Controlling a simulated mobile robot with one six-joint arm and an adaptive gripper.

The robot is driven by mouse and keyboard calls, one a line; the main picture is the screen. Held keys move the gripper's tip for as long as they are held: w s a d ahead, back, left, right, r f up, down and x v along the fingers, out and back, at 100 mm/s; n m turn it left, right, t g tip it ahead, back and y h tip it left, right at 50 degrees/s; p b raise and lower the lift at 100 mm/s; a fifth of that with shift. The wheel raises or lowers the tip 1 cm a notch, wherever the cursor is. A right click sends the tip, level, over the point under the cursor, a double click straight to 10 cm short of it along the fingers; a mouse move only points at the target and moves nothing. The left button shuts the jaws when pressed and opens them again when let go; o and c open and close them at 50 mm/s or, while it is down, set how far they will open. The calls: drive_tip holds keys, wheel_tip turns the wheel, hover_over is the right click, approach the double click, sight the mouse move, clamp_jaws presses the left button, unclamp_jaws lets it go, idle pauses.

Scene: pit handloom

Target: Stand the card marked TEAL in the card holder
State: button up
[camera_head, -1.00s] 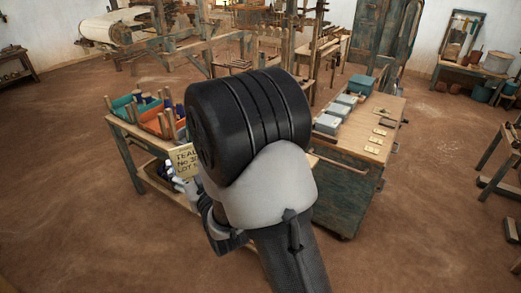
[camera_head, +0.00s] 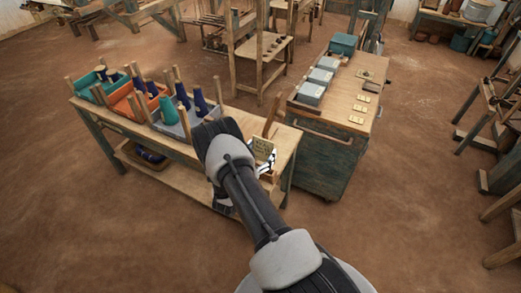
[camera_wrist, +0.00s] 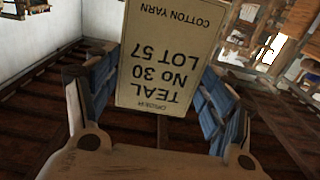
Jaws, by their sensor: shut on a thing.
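The tan card marked TEAL, No 30, LOT 57 (camera_wrist: 165,55) fills the upper middle of the wrist view, its print upside down there. My gripper (camera_wrist: 155,100) is shut on it, with one finger at each side. In the head view, my gripper (camera_head: 268,164) is partly hidden behind my arm. The card (camera_head: 263,148) shows small and upright above it, over the right end of the yarn table. I cannot make out the card holder with certainty; my arm hides part of that table end.
The yarn table (camera_head: 236,108) carries a teal bin (camera_head: 88,92), an orange bin (camera_head: 125,106) and a grey bin (camera_head: 178,130) with cones. A cabinet (camera_head: 325,160) behind it bears grey boxes (camera_head: 311,94) and small yellowish cards (camera_head: 360,108). The floor at left is clear.

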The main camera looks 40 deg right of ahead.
drive_tip(key=shift+f+b, duration=2.95)
drive_tip(key=shift+f, duration=1.25)
drive_tip(key=o, duration=1)
drive_tip(key=v, duration=1.2)
